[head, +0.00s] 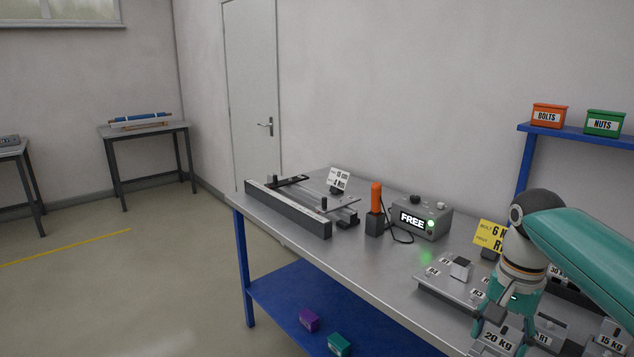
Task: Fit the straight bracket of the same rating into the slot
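My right gripper (500,333) points down over the front right of the bench, its fingers apart, just above a plate labelled 20 kg (497,341). I cannot tell whether it touches anything. A grey tray (432,284) beside it has places marked R1, R3 and R4 and holds a small grey bracket (460,268); its shape is unclear. More labelled pieces, 15 kg (612,344) and 30 kg, lie partly behind my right arm. A metal frame (290,208) with a long rail lies at the bench's left, with a white rating card (338,181). The slot is not clear. My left gripper is out of view.
An orange-handled tool (376,196) stands in a dark holder beside a grey box (424,220) reading FREE with a green light. A yellow card (490,235) is partly hidden by my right arm. The bench (345,262) is bare at its front middle.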

